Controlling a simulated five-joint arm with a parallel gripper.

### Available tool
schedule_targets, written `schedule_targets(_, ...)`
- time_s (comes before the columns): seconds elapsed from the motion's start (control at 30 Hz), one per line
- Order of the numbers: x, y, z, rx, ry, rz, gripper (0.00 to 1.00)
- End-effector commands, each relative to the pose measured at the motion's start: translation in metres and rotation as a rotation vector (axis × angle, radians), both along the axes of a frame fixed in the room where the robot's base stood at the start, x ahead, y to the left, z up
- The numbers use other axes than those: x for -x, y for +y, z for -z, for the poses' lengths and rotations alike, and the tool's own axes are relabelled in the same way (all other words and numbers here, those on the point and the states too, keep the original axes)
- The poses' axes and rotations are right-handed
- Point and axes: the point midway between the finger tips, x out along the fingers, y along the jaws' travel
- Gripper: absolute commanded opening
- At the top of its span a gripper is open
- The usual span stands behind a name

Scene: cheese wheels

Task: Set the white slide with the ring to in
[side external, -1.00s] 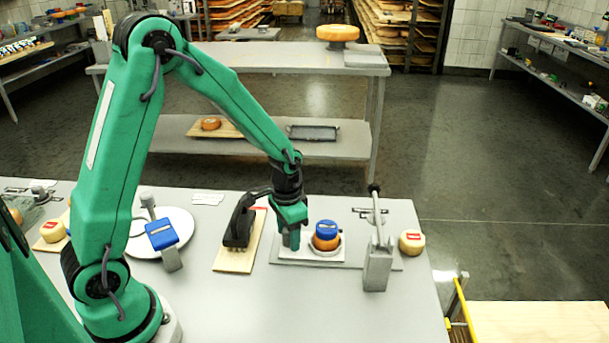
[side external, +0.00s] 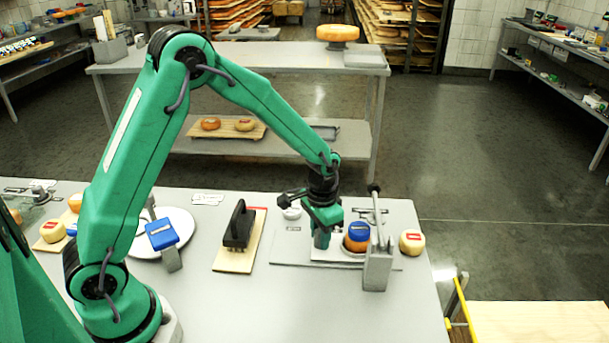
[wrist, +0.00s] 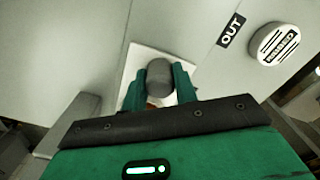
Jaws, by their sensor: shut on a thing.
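The white slide (side external: 318,253) lies on a grey base plate (side external: 290,263) on the bench. Its ring sits around the foot of an orange cheese (side external: 356,246) with a blue top (side external: 359,231), beside the lever press (side external: 377,268). My gripper (side external: 322,243) points down over the slide's left part. In the wrist view my gripper (wrist: 157,88) is shut on a round grey knob (wrist: 160,72), which stands on the white slide (wrist: 137,62). The cheese is mostly hidden in the wrist view.
An OUT label (wrist: 230,30) and a round white lettered piece (wrist: 278,44) show in the wrist view. A yellow cheese (side external: 412,242) sits right of the press. A black-handled tool (side external: 239,228) on a board stands to the left.

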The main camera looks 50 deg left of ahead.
Motion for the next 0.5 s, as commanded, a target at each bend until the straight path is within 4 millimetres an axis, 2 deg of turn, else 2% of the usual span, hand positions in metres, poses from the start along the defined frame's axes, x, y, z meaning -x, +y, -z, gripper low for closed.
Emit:
schedule_targets(0.03, -0.008, -0.006, 0.0, 0.0, -0.007, 0.003, 0.0)
schedule_targets(0.2, -0.024, -0.022, -0.001, 0.001, -0.009, 0.001, 0.0)
schedule_targets(0.5, -0.031, -0.029, -0.001, 0.002, -0.013, 0.0, 0.0)
